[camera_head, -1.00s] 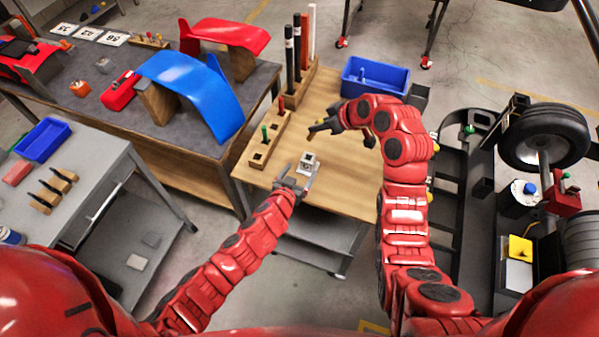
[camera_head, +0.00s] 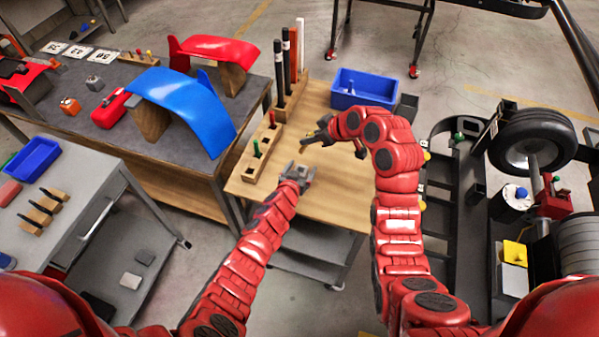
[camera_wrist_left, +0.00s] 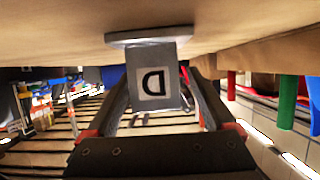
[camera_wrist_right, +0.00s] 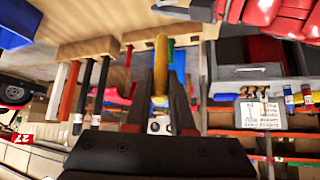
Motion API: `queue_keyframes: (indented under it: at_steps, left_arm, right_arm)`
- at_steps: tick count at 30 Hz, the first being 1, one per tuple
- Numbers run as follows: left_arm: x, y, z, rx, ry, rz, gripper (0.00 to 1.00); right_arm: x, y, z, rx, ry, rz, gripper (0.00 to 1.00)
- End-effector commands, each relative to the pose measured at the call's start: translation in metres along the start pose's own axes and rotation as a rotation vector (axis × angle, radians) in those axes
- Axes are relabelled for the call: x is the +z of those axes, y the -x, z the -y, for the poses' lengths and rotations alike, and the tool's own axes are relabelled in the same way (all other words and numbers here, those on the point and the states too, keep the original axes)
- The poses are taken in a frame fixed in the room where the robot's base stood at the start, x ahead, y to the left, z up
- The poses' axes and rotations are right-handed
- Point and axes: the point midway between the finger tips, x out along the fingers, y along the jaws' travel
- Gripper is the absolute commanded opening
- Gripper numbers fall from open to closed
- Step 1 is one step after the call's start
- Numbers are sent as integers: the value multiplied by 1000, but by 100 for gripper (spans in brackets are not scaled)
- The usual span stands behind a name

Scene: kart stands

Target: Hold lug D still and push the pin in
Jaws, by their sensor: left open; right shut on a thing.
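Lug D is a grey block on a flat plate, with a white label bearing a black D (camera_wrist_left: 153,80). It stands on the wooden tabletop (camera_head: 330,205). My left gripper (camera_head: 301,168) is open with its fingers on either side of the lug; in the left wrist view the fingers (camera_wrist_left: 163,100) flank the block, and contact is unclear. In the head view the gripper largely hides the lug. My right gripper (camera_head: 312,138) is shut on a yellow pin (camera_wrist_right: 160,65), above the table and beyond the left gripper.
A wooden pin holder with a green pin (camera_head: 256,148) and a red pin (camera_head: 272,119) stands along the table's left edge. Tall rods (camera_head: 285,68) stand behind it. A blue bin (camera_head: 370,88) is at the back. A kart frame with a wheel (camera_head: 535,137) is at right.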

Motion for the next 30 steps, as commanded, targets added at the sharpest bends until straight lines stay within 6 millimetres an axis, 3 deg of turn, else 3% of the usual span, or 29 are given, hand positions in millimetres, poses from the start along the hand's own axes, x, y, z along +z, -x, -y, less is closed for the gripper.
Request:
queue_keyframes:
  at_steps: [16, 30]
  left_arm:
    - [-1, -11, -4, 7, -5, 0, 88]
    - [-1, -11, -4, 7, -5, 0, 3]
  right_arm:
    - [0, 0, 0, 0, 0, -1, 0]
    - [0, 0, 0, 0, 0, -1, 0]
